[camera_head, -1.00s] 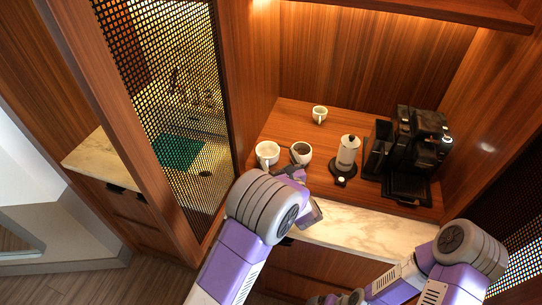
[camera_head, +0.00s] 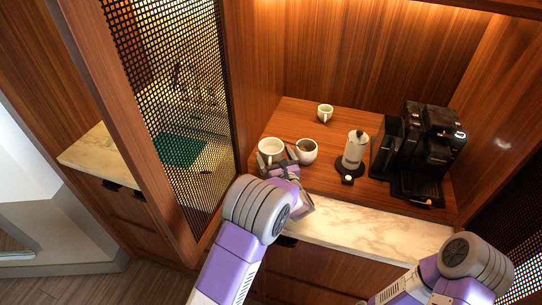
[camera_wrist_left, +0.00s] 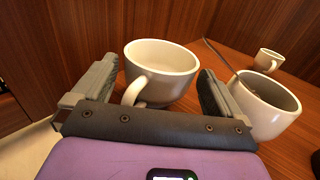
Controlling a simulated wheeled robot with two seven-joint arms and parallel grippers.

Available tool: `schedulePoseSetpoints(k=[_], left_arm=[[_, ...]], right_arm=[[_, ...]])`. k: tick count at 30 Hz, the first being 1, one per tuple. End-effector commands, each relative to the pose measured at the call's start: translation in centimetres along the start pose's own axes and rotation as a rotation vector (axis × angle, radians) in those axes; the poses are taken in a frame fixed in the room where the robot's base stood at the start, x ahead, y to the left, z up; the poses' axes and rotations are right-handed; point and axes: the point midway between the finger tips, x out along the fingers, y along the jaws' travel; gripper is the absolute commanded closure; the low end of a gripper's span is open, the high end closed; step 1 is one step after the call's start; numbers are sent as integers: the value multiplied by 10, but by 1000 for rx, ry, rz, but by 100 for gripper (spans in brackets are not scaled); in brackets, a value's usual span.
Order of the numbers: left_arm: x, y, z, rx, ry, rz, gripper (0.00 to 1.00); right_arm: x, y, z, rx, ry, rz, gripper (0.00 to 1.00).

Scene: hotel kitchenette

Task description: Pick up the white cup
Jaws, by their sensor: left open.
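A white cup (camera_head: 270,146) stands upright at the left of the wooden shelf. It shows in the left wrist view (camera_wrist_left: 165,60) with its handle turned towards my left gripper. My left gripper (camera_head: 278,157) is open, with its fingertips (camera_wrist_left: 158,72) on either side of the cup's near part and handle. I cannot tell whether a finger touches it. A smaller white cup (camera_head: 324,113) stands farther back. My right gripper is not visible.
A grinder-like or press pot (camera_head: 355,148) on a dark base and a black coffee machine (camera_head: 428,145) stand to the right. A wooden side wall (camera_head: 258,80) and mesh door (camera_head: 185,110) are at the left. The marble edge (camera_head: 370,225) runs in front.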

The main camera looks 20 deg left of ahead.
Motion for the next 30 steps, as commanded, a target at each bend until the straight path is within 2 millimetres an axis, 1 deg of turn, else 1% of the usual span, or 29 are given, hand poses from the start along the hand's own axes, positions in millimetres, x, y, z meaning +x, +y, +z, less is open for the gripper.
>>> schedulePoseSetpoints(k=[1,4,11,14,21,30], left_arm=[[7,0,0,-1,-2,2,0],[14,0,0,1,0,1,0],[15,0,0,1,0,0,0],[15,0,0,1,0,0,14],[14,0,0,1,0,0,50],[14,0,4,-1,-3,0,50]], right_arm=[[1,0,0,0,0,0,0],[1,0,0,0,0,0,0],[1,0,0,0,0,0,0],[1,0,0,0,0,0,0],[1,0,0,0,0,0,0],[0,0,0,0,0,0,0]])
